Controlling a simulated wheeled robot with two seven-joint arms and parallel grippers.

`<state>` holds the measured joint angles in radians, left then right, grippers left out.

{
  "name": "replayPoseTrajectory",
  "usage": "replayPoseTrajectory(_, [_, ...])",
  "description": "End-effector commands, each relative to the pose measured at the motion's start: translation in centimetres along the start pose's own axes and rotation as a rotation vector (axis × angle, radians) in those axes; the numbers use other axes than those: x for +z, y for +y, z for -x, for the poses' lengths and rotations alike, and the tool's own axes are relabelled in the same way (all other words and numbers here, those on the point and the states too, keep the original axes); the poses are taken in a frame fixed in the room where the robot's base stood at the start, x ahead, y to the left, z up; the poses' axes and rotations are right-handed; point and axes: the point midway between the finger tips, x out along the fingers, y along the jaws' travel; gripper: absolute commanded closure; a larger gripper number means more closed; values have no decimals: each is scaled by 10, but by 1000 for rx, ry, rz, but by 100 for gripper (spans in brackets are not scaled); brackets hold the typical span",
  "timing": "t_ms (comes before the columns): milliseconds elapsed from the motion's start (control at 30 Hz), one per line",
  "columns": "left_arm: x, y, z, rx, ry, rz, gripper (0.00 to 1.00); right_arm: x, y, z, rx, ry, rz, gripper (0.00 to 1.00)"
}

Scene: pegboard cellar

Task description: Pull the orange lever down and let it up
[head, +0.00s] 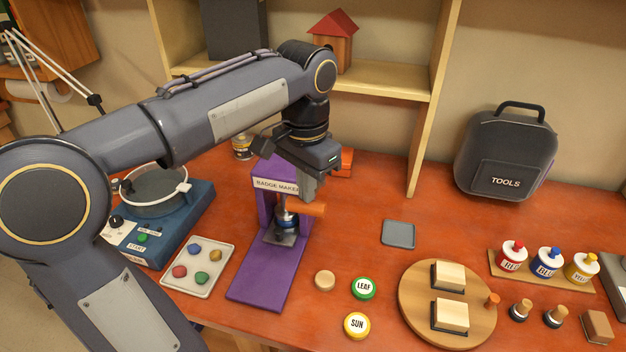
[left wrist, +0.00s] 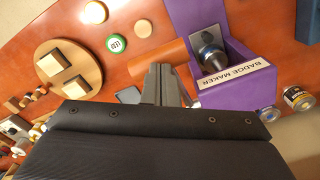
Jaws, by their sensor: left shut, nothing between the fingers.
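The purple badge maker (head: 262,272) stands on the red-orange table, with its name label on the upper front. Its orange lever (head: 313,209) sticks out to the right at about the height of the press head; it also shows in the left wrist view (left wrist: 158,62). My left gripper (head: 307,198) is shut and empty, pointing down with its fingertips just above or against the lever. In the left wrist view the fingertips (left wrist: 163,72) overlap the lever's edge; I cannot tell whether they touch. My arm hides part of the badge maker's back.
A tray of colored pieces (head: 225,278) and a blue machine (head: 180,235) stand left of the badge maker. Right of it are a grey pad (head: 398,234), LEAF (head: 363,288) and SUN (head: 356,325) badges and a round wooden board (head: 415,318). A tools bag (head: 505,155) stands behind.

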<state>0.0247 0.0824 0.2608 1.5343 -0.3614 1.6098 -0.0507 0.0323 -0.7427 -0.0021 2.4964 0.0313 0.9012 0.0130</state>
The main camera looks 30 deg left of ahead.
Motion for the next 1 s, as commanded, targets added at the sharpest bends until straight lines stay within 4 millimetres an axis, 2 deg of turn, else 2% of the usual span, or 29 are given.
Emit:
replayPoseTrajectory(167, [1, 0, -5, 0, -1, 0, 100, 2, 2, -3, 0, 0, 0, 64])
replayPoseTrajectory(500, [6, 3, -27, 0, -1, 0, 100, 9, 8, -18, 0, 0, 0, 64])
replayPoseTrajectory(1000, [7, 4, -32, 0, -1, 0, 100, 11, 10, -21, 0, 0, 0, 64])
